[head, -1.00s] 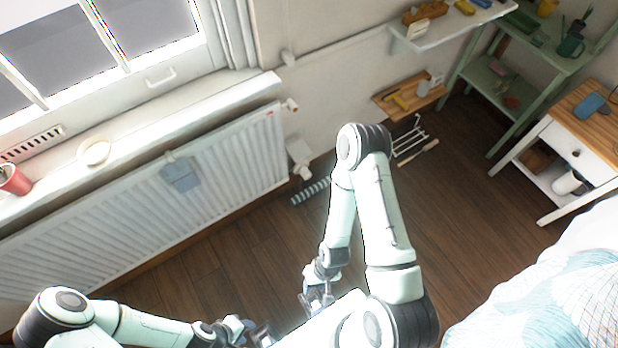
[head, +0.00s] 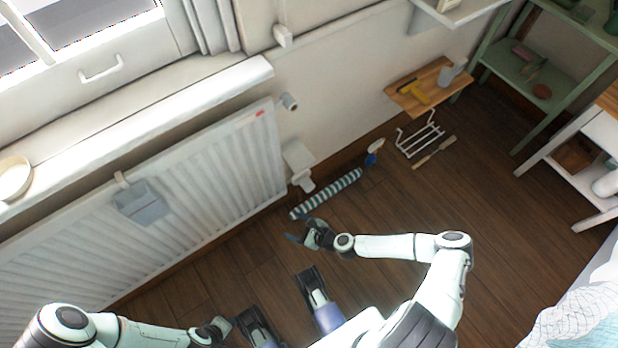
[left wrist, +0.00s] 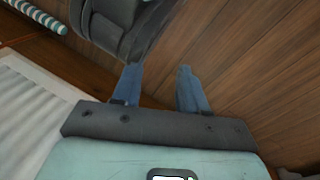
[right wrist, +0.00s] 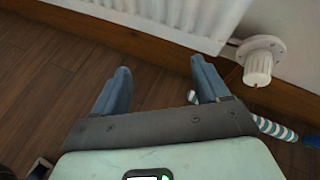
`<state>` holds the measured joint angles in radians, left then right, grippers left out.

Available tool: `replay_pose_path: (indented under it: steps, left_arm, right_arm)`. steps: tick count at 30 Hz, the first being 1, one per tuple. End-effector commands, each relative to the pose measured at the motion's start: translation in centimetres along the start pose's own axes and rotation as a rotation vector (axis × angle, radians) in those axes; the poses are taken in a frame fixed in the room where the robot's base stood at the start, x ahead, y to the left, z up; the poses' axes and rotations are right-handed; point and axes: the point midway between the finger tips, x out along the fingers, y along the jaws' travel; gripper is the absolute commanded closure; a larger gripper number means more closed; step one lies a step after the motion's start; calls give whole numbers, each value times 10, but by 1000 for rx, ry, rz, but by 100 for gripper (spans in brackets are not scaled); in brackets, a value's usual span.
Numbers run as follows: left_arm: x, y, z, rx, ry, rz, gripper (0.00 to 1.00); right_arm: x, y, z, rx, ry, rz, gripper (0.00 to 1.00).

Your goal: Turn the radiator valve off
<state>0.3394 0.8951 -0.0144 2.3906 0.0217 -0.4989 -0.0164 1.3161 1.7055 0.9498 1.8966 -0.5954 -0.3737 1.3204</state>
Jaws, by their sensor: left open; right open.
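The radiator valve (head: 303,182) is a white knob low at the right end of the white radiator (head: 205,165). In the right wrist view the valve (right wrist: 258,68) shows as a ribbed knob with a round disc behind it, right of the fingers and apart from them. My right gripper (head: 300,231) is open and empty, below the valve in the head view; its blue fingers also show in the right wrist view (right wrist: 160,68). My left gripper (head: 228,326) is open and empty over the floor, far from the valve; its fingers show in the left wrist view (left wrist: 160,72).
A striped draught roll (head: 326,194) lies on the floor by the valve. A grey container (head: 141,204) hangs on the radiator. A white rack (head: 420,137) and a wooden shelf (head: 425,88) are farther right.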

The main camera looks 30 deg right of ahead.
Motion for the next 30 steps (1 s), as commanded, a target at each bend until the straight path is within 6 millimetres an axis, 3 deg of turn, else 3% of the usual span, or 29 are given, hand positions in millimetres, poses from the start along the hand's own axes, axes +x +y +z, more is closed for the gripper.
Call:
replay_pose_path:
  steps: [1, 3, 7, 10, 14, 24, 30]
  left_arm:
    - [22, -6, -4, -8, 8, -6, 57]
    - [33, -8, -9, -13, 20, -8, 57]
    - [42, -9, -14, -20, 34, -11, 57]
    - [44, -10, -14, -23, 34, -13, 57]
    - [47, -15, -8, -29, 15, -21, 57]
    - [70, -41, 26, -64, -102, -70, 57]
    - [77, -54, 45, -85, -168, -97, 57]
  right_arm:
    - [3, -36, -34, 119, -4, -112, 26]
    - [-3, -76, -56, 234, -21, -228, 26]
    - [-18, -118, -80, 349, -43, -348, 26]
    - [-21, -130, -84, 376, -50, -377, 26]
    - [-8, -135, -84, 377, -52, -377, 26]
    - [58, -160, -85, 374, -51, -375, 26]
    - [87, -172, -86, 375, -51, -376, 26]
